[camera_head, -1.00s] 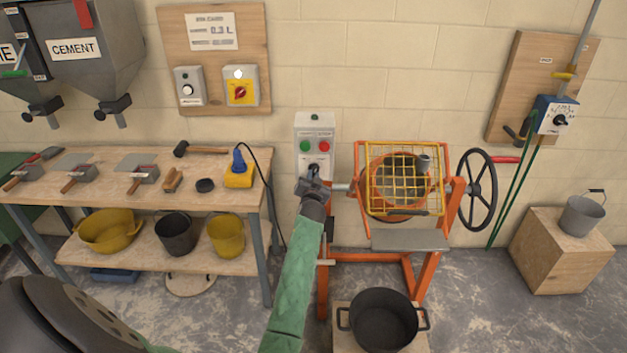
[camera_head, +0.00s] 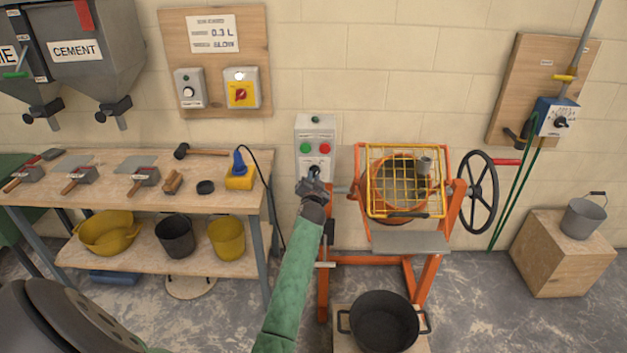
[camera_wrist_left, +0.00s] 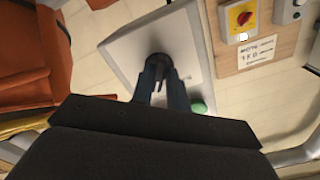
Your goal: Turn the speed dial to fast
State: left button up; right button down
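The speed dial (camera_head: 315,170) is a small black knob on the lower part of the grey control box (camera_head: 304,131), under a green and a red button. My left gripper (camera_head: 313,185) is right in front of it, reaching up from below. In the left wrist view the dial (camera_wrist_left: 159,64) lies at the tips of my two dark fingers (camera_wrist_left: 163,83). The fingers are apart, with a narrow dark part of the dial showing between them. Whether they touch it is unclear, and its setting cannot be read. My right gripper is not in view.
The orange mixer (camera_head: 433,270) with its yellow grid (camera_head: 405,154) and handwheel (camera_head: 478,192) stands just right of the control box. A black tub (camera_head: 384,321) is below it. A wooden workbench (camera_head: 215,195) with tools is on the left.

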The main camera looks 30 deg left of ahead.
pick_arm(q)
jog(key=o, duration=0.3)
jog(key=shift+a, duration=0.1)
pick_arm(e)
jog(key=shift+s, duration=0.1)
